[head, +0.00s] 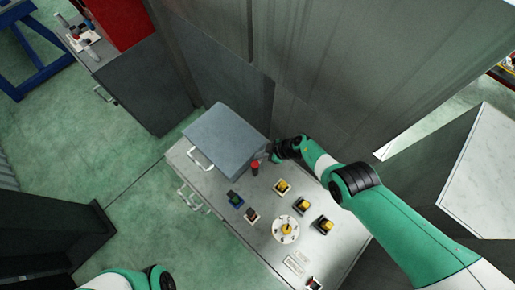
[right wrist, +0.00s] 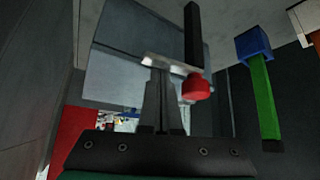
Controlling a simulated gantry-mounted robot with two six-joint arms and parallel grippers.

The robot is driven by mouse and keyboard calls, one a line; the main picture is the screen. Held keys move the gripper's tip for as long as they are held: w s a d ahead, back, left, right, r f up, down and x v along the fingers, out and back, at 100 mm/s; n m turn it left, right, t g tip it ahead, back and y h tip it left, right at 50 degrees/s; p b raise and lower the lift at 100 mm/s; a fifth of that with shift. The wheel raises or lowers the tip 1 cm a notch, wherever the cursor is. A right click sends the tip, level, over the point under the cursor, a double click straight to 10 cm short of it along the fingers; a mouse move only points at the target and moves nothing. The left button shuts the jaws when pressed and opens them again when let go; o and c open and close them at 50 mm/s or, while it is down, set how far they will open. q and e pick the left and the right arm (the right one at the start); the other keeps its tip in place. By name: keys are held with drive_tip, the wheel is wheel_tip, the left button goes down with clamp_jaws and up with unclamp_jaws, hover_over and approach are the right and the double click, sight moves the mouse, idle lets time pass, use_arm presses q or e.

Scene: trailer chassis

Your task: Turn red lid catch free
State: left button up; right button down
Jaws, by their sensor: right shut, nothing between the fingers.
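The red catch (head: 255,167) stands at the front right corner of the grey lid (head: 225,135) on the metal bench top. In the right wrist view its red knob (right wrist: 196,88) sits at the end of a pale metal bar, just right of my fingertips. My right gripper (head: 268,155) is beside the lid's right side, close to the catch. In the right wrist view its dark fingers (right wrist: 161,75) are shut with nothing between them. They overlap the pale bar in view; whether they touch it I cannot tell. My left gripper is out of view; only part of that arm shows.
A tall grey wall (head: 330,70) stands behind the lid.

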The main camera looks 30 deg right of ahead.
drive_tip(key=shift+s+d, duration=0.1)
drive_tip(key=shift+s, duration=0.15)
idle(0.5)
